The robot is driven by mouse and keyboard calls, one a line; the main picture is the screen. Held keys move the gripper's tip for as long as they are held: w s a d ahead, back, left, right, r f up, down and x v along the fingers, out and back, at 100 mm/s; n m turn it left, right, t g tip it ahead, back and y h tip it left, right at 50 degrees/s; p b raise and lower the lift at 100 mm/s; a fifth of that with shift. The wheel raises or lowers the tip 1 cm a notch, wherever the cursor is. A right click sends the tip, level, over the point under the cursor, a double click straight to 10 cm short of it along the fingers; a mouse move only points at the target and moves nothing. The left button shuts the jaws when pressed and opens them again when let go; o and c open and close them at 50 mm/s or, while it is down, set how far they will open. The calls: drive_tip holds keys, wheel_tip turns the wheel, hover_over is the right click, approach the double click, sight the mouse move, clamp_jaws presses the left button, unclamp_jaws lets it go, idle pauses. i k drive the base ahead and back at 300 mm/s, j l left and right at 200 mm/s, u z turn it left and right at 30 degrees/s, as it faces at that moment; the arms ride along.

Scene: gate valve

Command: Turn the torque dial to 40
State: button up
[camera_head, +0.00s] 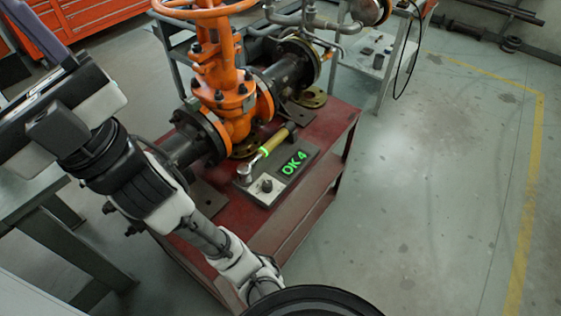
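The torque dial is a small dark knob (266,186) on a light plate at the left end of a flat dark box. The box's display (294,163) shows green characters that read "OK 4". The number the knob points at is too small to read. A wrench with a yellow handle (274,141), a green ring and a metal head lies along the box's far side. My arm runs from the bottom middle up to the left edge, to the left of the box and apart from the knob. I can see no gripper fingers.
The box rests on a red metal bench (330,135). An orange gate valve (229,90) with a handwheel and dark flanged pipes stands behind it. A grey table frame (40,215) stands at left. The floor (430,170) at right is open.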

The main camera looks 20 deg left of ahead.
sight(268, 185)
drive_tip(key=k+j+u, duration=0.15)
drive_tip(key=j, duration=0.25)
drive_tip(key=k+j+u, duration=0.15)
drive_tip(key=j, duration=0.25)
drive_tip(key=k+j+u, duration=0.15)
drive_tip(key=j, duration=0.25)
